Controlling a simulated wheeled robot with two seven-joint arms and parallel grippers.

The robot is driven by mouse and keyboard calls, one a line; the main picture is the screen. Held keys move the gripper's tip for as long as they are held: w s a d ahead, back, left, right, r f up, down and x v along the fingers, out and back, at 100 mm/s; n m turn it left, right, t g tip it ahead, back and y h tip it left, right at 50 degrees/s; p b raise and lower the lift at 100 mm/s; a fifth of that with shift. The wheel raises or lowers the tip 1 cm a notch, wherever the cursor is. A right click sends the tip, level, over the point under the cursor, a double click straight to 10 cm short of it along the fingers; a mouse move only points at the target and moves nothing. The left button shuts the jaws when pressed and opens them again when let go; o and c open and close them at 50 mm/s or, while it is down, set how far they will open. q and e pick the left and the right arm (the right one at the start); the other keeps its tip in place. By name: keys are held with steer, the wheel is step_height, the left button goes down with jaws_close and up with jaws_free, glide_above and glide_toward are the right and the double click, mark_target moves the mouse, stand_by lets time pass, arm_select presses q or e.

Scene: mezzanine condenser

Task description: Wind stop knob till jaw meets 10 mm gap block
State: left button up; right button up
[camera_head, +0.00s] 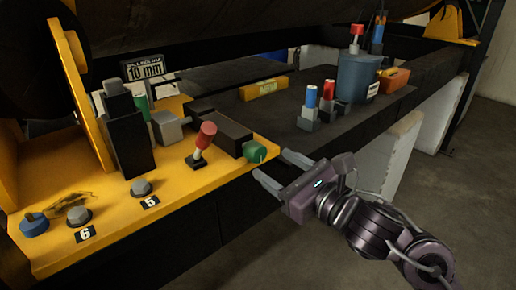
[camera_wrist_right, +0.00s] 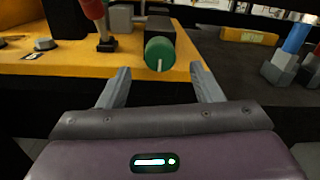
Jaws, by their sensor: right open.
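The green stop knob (camera_head: 254,151) sits on the near end of a dark block on the yellow bench. In the right wrist view the knob (camera_wrist_right: 160,54) shows a pale line on its face and lies ahead of the fingers, between them in the picture. My right gripper (camera_head: 273,170) is open and empty, just off the bench's front edge, apart from the knob. A grey block (camera_head: 166,126), perhaps the jaw, stands left of the dark block. A sign reading 10 mm (camera_head: 146,68) stands behind it. I cannot make out the gap itself. My left gripper is not in view.
A red-handled lever (camera_head: 203,143) stands close left of the knob. A black upright block (camera_head: 128,140) and bolts numbered 5 and 6 are farther left. On the dark shelf are a yellow level (camera_head: 263,88), blue and red capped pieces and a blue-grey pot (camera_head: 357,78).

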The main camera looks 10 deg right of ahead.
mark_target(261, 156)
steer(key=p+x, duration=0.2)
steer(key=x, duration=0.3)
steer(key=shift+w+a+r, duration=0.1)
steer(key=shift+w+a, duration=0.05)
steer(key=shift+w, duration=0.1)
steer(key=shift+w+a, duration=0.3)
steer(key=shift+w, duration=0.1)
steer(key=c, duration=1)
